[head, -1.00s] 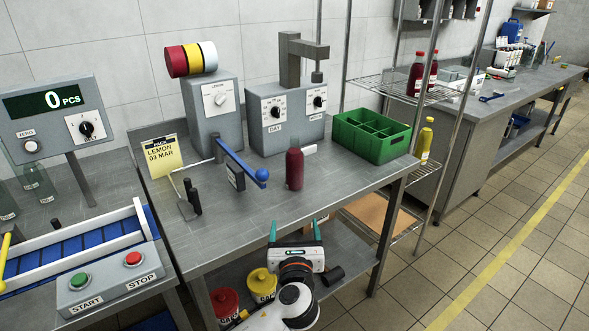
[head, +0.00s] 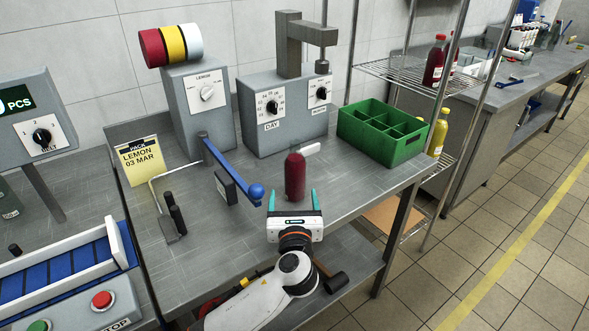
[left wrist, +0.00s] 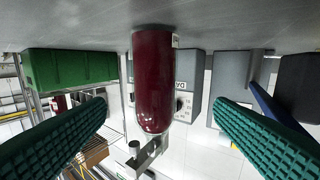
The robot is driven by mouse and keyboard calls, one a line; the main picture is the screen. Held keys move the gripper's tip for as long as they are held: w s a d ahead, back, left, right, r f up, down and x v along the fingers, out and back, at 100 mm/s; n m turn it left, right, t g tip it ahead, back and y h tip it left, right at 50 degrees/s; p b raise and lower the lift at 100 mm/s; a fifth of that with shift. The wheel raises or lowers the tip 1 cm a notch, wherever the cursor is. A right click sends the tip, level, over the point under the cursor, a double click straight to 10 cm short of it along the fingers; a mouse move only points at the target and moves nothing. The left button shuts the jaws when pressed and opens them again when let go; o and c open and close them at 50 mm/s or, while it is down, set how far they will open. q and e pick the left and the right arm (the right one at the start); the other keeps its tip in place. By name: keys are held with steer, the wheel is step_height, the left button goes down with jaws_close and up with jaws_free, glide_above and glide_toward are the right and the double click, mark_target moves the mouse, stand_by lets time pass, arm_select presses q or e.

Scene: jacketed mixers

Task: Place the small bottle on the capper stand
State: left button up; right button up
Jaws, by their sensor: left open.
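The small dark red bottle (head: 294,177) stands upright on the grey table, in front of the machine marked DAY. My left gripper (head: 294,204) is open at the table's front side, its teal fingers pointing at the bottle. In the left wrist view the bottle (left wrist: 153,80) appears upside down between the open fingers (left wrist: 160,110), with clear space on both sides. It is not held. No part is labelled capper stand; the grey DAY machine (head: 285,118) has a post with an overhanging arm and plunger (head: 322,62). My right gripper is not in view.
A blue-knobbed lever (head: 235,172) stands left of the bottle. A green divided crate (head: 382,133) sits at the table's right. A LEMON card (head: 139,160) and a grey machine with coloured rolls (head: 204,103) are left. A wire shelf (head: 420,76) stands behind the right edge.

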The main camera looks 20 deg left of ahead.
mark_target(294, 182)
arm_select(q)
steer(key=x, duration=0.5)
steer(key=shift+r, duration=0.15)
steer(key=shift+w+a, duration=0.1)
steer(key=shift+w, duration=0.55)
steer(key=x, duration=0.4)
steer(key=shift+w, duration=0.4)
steer(key=c, duration=1.4)
steer(key=shift+r, duration=0.1)
steer(key=shift+c, duration=0.7)
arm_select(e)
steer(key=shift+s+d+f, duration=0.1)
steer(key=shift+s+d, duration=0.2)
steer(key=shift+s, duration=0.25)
